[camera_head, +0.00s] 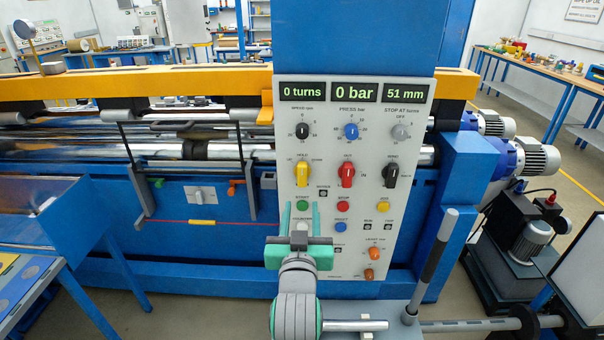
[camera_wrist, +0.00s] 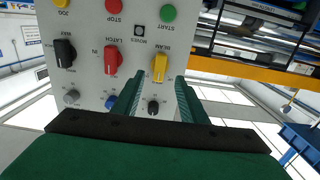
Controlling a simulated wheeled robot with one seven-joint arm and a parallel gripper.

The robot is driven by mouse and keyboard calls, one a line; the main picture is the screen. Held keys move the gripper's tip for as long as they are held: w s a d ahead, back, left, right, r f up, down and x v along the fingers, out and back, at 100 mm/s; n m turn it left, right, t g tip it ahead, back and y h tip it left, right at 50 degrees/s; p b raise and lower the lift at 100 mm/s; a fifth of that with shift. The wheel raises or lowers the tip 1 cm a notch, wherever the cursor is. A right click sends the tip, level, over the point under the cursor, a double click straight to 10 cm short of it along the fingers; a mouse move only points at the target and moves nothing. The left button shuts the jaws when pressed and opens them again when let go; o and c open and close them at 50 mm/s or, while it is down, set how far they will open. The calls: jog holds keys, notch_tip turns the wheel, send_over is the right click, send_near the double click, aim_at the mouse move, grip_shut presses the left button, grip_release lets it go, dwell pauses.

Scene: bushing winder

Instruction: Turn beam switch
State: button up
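The grey control panel (camera_head: 325,240) faces me. A yellow rotary switch (camera_head: 302,173) sits at its left, in the row with a red and a black switch; its small label appears to read BEAM, and its handle stands about upright. In the wrist view, which is turned over, the yellow switch (camera_wrist: 160,68) lies just beyond and between my fingertips. My gripper (camera_head: 301,207) is open and empty, below the yellow switch in the head view, over the button rows. In the wrist view the two green fingers of my gripper (camera_wrist: 157,84) are apart; I see no contact.
A red switch (camera_head: 347,174) and a black switch (camera_head: 390,175) stand close to the right, with coloured buttons below. Dials sit above, under displays reading 0 turns, 0 bar and 51 mm. A grey-tipped lever (camera_head: 433,260) rises at the lower right. A yellow beam (camera_head: 150,82) runs left.

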aim_at(302, 171)
jog(key=w+r, duration=0.1)
jog(key=w, duration=0.3)
jog(key=w+r, duration=0.1)
jog(key=w, duration=0.2)
jog(key=w+r, duration=0.1)
jog(key=w, duration=0.3)
jog(key=shift+w+a+r, duration=0.1)
jog(key=shift+w+r, duration=0.05)
jog(key=shift+w, duration=0.15)
grip_shut()
